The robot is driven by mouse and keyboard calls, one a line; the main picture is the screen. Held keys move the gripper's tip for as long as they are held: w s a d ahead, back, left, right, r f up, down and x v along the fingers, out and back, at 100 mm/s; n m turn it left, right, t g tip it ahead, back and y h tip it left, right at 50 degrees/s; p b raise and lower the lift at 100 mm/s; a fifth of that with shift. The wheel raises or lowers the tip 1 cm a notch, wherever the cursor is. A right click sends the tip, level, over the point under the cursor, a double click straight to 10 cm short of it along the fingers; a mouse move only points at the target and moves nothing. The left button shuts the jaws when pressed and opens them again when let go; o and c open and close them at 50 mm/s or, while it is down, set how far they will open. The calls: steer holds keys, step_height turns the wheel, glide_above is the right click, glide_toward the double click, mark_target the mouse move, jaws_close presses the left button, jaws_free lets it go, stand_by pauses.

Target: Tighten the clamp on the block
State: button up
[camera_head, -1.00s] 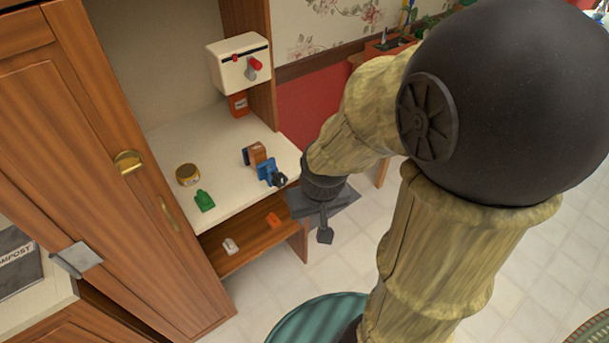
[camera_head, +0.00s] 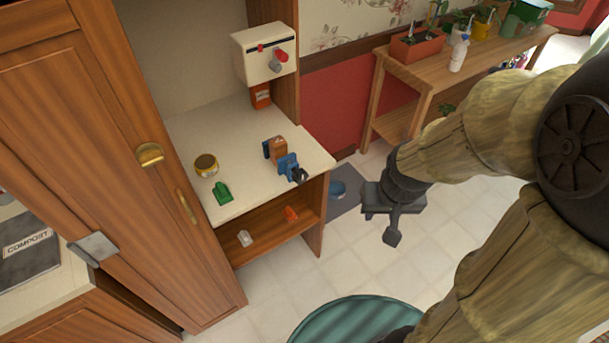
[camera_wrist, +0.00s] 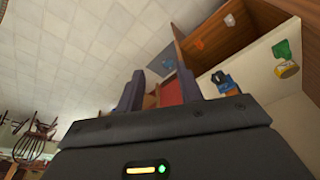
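The blue clamp (camera_head: 288,166) stands on the cream counter (camera_head: 240,125) near its right front edge, with a dark handle end facing the front. The brown wooden block (camera_head: 276,147) sits between the clamp's blue parts; I cannot tell how tightly they touch it. The clamp also shows in the wrist view (camera_wrist: 222,82). My gripper (camera_head: 392,238) hangs over the floor to the right of the counter, apart from the clamp. In the wrist view, my gripper's two fingers (camera_wrist: 158,88) stand apart with nothing held between them.
A green object (camera_head: 222,194) and a yellow round tin (camera_head: 206,165) sit on the counter's left. A white box with a red knob (camera_head: 266,55) is on the wall behind. A plant table (camera_head: 450,70) stands back right. An open shelf (camera_head: 270,235) lies below.

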steer(key=o, duration=0.5)
steer(key=shift+f, duration=0.1)
steer(key=shift+o, duration=1)
steer(key=w+d+f+n+t+b, duration=0.1)
steer(key=w+f+t+b, duration=0.3)
steer(key=b, duration=0.7)
steer(key=x, duration=0.5)
steer(key=w+a+f+n+t+y+b, duration=0.4)
steer(key=w+f+t+b, duration=0.4)
steer(key=b, duration=1.1)
steer(key=s+a+f+n+y+b, duration=0.2)
steer(key=a+f+n+y+b, duration=0.2)
steer(key=b, duration=0.7)
steer(key=shift+s+a+f+y, duration=0.3)
steer(key=shift+a+y, duration=0.15)
steer(key=shift+y, duration=0.55)
